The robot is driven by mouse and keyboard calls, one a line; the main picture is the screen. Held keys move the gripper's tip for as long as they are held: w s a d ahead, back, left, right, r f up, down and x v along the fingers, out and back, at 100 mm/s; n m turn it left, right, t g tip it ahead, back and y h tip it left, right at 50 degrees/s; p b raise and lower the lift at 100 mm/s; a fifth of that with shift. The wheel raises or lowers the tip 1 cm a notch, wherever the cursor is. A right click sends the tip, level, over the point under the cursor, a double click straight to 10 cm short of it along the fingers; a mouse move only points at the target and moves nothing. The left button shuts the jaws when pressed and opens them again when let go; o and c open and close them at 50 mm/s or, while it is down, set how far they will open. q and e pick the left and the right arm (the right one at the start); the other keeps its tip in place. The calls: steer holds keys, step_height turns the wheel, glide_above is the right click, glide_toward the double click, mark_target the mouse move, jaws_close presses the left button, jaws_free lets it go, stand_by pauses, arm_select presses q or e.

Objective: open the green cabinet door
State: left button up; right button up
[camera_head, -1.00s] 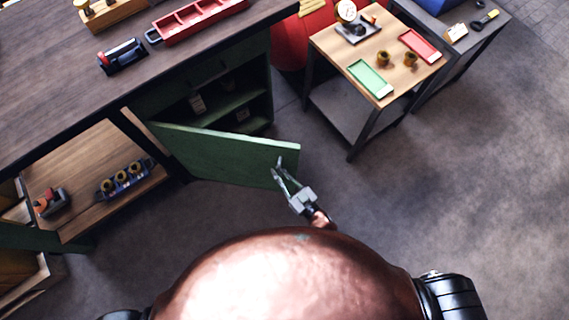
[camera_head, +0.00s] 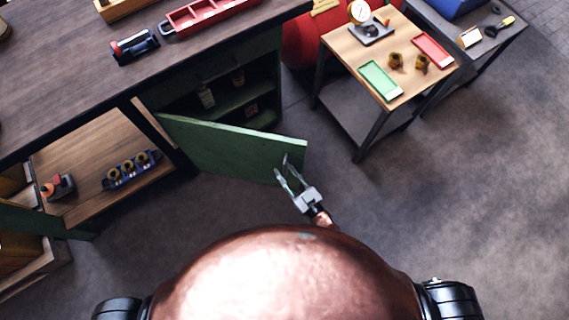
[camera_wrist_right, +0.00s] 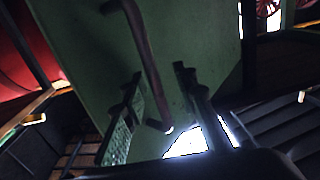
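The green cabinet door (camera_head: 235,150) stands swung well out from the cabinet under the workbench, and shelves with small items show inside the opening. My right gripper (camera_head: 284,168) is at the door's free end in the head view. In the right wrist view the same door (camera_wrist_right: 85,35) fills the middle, with a dark bar handle (camera_wrist_right: 146,60) on it. The fingers of my right gripper (camera_wrist_right: 160,95) are spread apart, one on either side of the handle's lower part, with visible gaps. My left gripper is not in view.
A small table (camera_head: 345,45) with a green tray (camera_head: 380,80) and a red tray (camera_head: 432,49) stands at the right. A red rounded object (camera_head: 300,42) is behind it. The floor (camera_head: 470,200) at the right is clear.

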steer(key=v, duration=1.2)
steer(key=shift+c, duration=0.7)
